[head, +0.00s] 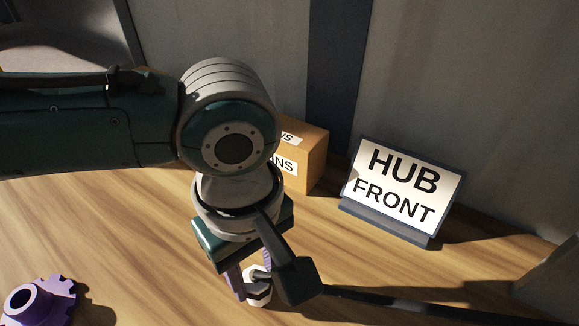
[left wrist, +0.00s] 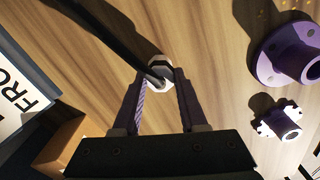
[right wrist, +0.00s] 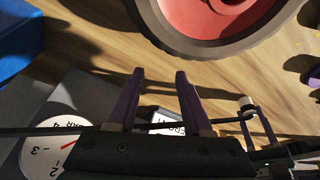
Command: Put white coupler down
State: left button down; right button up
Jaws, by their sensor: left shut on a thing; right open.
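The white coupler (head: 257,292) is a small pale piece between the purple fingers of my left gripper (head: 250,283). In the left wrist view, the white coupler (left wrist: 160,64) sits at the fingertips of my left gripper (left wrist: 158,80), which is shut on it. A thin dark rod or shadow passes close by it there. I cannot tell whether the coupler touches the table. The coupler (right wrist: 247,103) also seems to show at the right of the right wrist view. My right gripper (right wrist: 158,78) is open with nothing between its fingers; it is not seen in the head view.
A HUB FRONT sign (head: 402,190) and a labelled cardboard-coloured box (head: 308,160) stand behind. A purple toothed part (head: 38,300) lies at the front left; a purple flanged part (left wrist: 285,52) lies near it. The right wrist view shows a red wheel (right wrist: 205,22) and a dial (right wrist: 50,145).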

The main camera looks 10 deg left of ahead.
aim_at(257, 278)
pick_arm(q)
jog(key=shift+f, duration=0.2)
jog(key=shift+f, duration=0.1)
pick_arm(e)
jog(key=shift+f, duration=0.1)
pick_arm(q)
jog(key=shift+c, duration=2.2)
grip_release()
notch_tip(257, 278, up, 12)
jog(key=p, duration=0.5)
jog(key=s+d+m+t+h, duration=0.2)
jog(key=s+d+m+h, duration=0.3)
jog(key=m, duration=0.3)
jog(key=s+a+m+y, duration=0.2)
jog(key=s+a, duration=0.1)
jog(key=a, duration=0.4)
jog(key=s+a+m+t+y, duration=0.1)
jog(key=s+a+m+y, duration=0.1)
jog(key=s+a, duration=0.2)
jog(key=a+f, duration=0.1)
jog(key=a, duration=0.2)
jog(key=shift+a+t+y, duration=0.2)
jog(key=shift+t+y, duration=0.1)
jog(key=shift+y, duration=0.1)
pick_arm(e)
notch_tip(257, 278, up, 4)
jog(key=shift+r, duration=0.2)
